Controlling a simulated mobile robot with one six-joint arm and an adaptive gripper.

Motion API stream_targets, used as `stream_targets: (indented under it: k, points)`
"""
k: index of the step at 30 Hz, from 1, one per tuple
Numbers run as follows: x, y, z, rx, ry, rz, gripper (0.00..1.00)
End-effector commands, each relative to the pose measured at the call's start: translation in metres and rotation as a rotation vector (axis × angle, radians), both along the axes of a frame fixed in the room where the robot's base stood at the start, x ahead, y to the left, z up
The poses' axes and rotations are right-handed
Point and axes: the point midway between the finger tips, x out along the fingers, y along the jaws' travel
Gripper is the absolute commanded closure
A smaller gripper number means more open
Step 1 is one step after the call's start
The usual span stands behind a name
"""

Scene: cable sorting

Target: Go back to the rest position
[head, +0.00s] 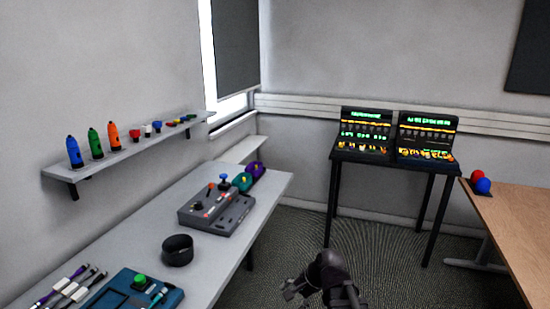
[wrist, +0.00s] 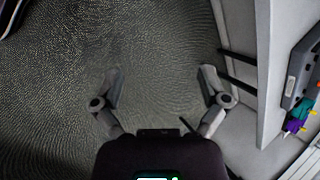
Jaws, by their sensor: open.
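My gripper (head: 291,289) shows at the bottom middle of the head view, over the carpeted floor and right of the grey workbench. In the wrist view my gripper (wrist: 163,78) has its two fingers spread wide apart, with only dark carpet between them. It is open and empty, and it touches nothing that I can see. My dark arm is folded low in the head view.
The grey workbench (head: 137,236) at left bears a grey control box (head: 216,209), a black round bowl (head: 177,250) and a teal box (head: 128,291). A black table (head: 393,160) with two lit panels stands at the back. A wooden desk (head: 515,220) is at right. The floor between is clear.

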Motion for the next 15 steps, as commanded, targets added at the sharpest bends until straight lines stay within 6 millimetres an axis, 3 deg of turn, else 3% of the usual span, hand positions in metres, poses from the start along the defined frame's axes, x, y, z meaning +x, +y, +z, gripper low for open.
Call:
stream_targets:
  k: [9,15]
  points:
    - [-0.029,-0.071,0.001,-0.344,-0.085,0.420,0.06]
    - [-0.044,-0.106,0.005,-0.489,-0.076,0.643,0.06]
